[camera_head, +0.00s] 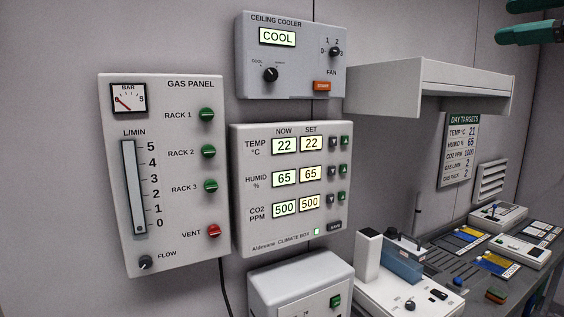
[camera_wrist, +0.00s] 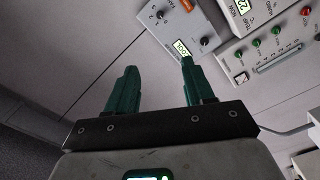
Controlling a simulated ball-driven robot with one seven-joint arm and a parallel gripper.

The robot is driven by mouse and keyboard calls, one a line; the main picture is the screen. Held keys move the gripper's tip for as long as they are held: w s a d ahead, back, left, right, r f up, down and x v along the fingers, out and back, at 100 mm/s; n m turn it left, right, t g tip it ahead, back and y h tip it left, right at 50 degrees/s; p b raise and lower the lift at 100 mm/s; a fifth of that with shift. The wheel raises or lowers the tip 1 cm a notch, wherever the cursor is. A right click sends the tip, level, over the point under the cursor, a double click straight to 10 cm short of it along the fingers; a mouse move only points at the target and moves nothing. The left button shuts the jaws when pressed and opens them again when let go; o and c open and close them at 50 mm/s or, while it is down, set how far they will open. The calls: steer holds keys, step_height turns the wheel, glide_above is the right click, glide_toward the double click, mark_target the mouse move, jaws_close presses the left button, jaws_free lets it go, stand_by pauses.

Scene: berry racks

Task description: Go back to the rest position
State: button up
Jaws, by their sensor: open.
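My gripper (camera_wrist: 158,66) is open in the wrist view, with two dark green fingers well apart and nothing between them. In the head view the green fingers of my gripper (camera_head: 503,22) reach in at the top right corner, up in the air, clear of the wall devices and bench. The rest of the arm is outside that view.
The gas panel (camera_head: 176,245), ceiling cooler (camera_head: 295,88) and climate box (camera_head: 265,238) hang on the wall to the left. A white shelf (camera_head: 390,95) juts out below my gripper. A bench (camera_head: 515,285) with several devices stands lower right.

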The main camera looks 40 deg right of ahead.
steer(key=w+d+f+m+g+y, duration=0.1)
steer(key=w+d+f+m, duration=0.15)
steer(key=w+f, duration=0.6)
steer(key=w+d+f+m, duration=0.1)
steer(key=w+f+m, duration=0.3)
steer(key=f, duration=0.7)
steer(key=w+a+f+m+g+y, duration=0.1)
steer(key=w+a+f, duration=0.2)
steer(key=f, duration=0.5)
steer(key=w+a+f+m+g+y, duration=0.1)
steer(key=w+a+f, duration=0.25)
steer(key=f, duration=0.55)
steer(key=w+a+f+m+g+y, duration=0.1)
steer(key=w+a+f+g, duration=0.15)
steer(key=f, duration=0.55)
steer(key=s+a+f+g+y, duration=0.1)
steer(key=s+a+f+g, duration=0.15)
steer(key=a+f, duration=0.75)
steer(key=s+a+f+g, duration=0.25)
steer(key=a+f, duration=0.45)
steer(key=f, duration=0.6)
steer(key=s+a+f+g, duration=0.3)
steer(key=s+f, duration=0.3)
steer(key=s, duration=0.3)
steer(key=s+a+f+g+h, duration=0.1)
steer(key=s+a+f+g, duration=0.2)
steer(key=s, duration=0.6)
step_height(320, 180, down, 3)
steer(key=shift+s+a+r, duration=0.15)
steer(key=shift+a, duration=0.65)
